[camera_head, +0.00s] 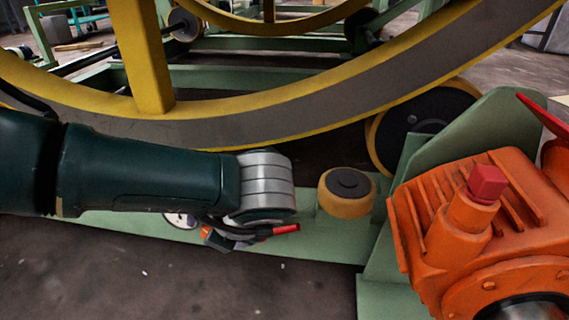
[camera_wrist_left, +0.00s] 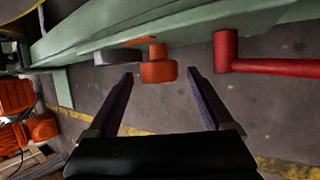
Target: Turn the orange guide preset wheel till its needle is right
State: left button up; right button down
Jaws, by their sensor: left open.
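The orange guide preset wheel (camera_wrist_left: 158,67) juts from the side of the green frame in the left wrist view. In the head view, only part of the orange wheel (camera_head: 214,239) shows below my left wrist. My left gripper (camera_wrist_left: 160,75) is open, its two fingers pointing at the wheel, one on either side of its line. I cannot tell whether the fingertips reach it. A white dial (camera_head: 180,219) is partly hidden by my arm in the head view; its needle cannot be read. My right gripper is not in view.
A red lever (camera_wrist_left: 228,50) sticks out just right of the wheel in the left wrist view. A yellow roller (camera_head: 345,199) and orange gearbox (camera_head: 440,230) stand to the right in the head view. The large yellow-rimmed ring (camera_head: 300,110) rises behind. Floor in front is clear.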

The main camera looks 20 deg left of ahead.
pick_arm(q)
jog(key=p+v, duration=0.7)
jog(key=v, duration=0.2)
jog(key=shift+r, duration=0.25)
jog(key=shift+s+d, duration=0.15)
jog(key=shift+d, duration=0.1)
